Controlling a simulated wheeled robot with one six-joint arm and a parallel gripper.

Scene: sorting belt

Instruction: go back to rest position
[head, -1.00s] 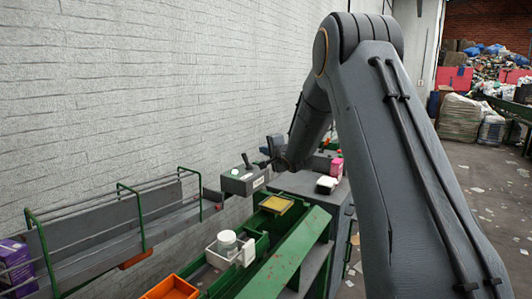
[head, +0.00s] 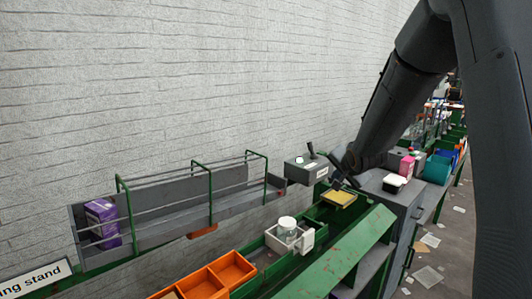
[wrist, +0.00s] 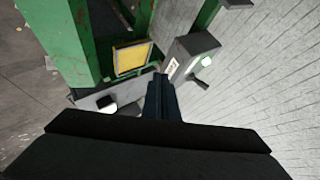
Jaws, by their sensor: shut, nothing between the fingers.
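My gripper (head: 343,182) is at the end of my arm, on the right of the head view, above the green belt frame. Its fingers point down beside a grey control box (head: 309,168) with a lever and close to a yellow pad (head: 339,197). In the wrist view my gripper (wrist: 159,82) shows as a dark narrow shape with its fingers together, with nothing between them. The yellow pad (wrist: 131,58) lies left of the fingertips there, and the grey control box (wrist: 186,55) lies right of them.
A purple box (head: 103,223) stands on the railed chute at the left. A jar (head: 287,229) in a white holder and orange bins (head: 232,269) sit along the belt. A pink bottle (head: 407,165) and a white tub (head: 394,182) stand on the grey cabinet behind my gripper.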

